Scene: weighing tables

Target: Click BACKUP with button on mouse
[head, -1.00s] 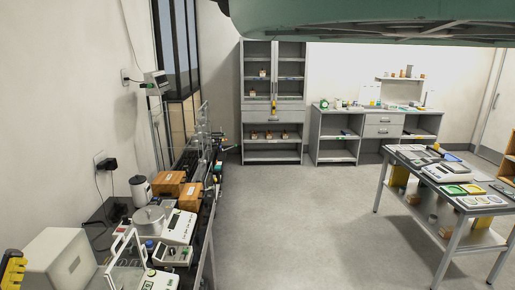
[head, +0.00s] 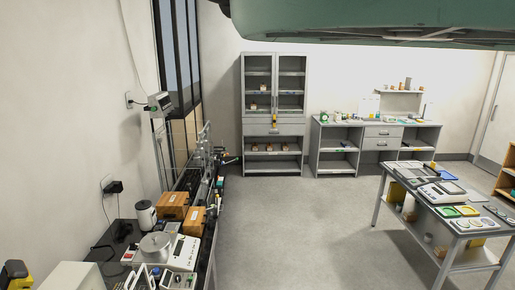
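I cannot make out a mouse or any BACKUP label in the head view. Along the left wall a dark bench (head: 122,232) carries weighing instruments. Among them are a white balance with a round metal pan (head: 155,246) and a smaller keypad instrument (head: 179,281) cut by the lower edge. A small display unit (head: 160,103) stands raised on a post by the wall; its text is too small to read. My gripper is not in view.
Wooden boxes (head: 172,206) and a white jug-like vessel (head: 146,214) stand on the left bench. A grey table (head: 402,180) with trays and instruments stands at right. A grey cabinet (head: 274,130) and a counter (head: 340,133) line the back wall. The middle floor (head: 300,225) is clear.

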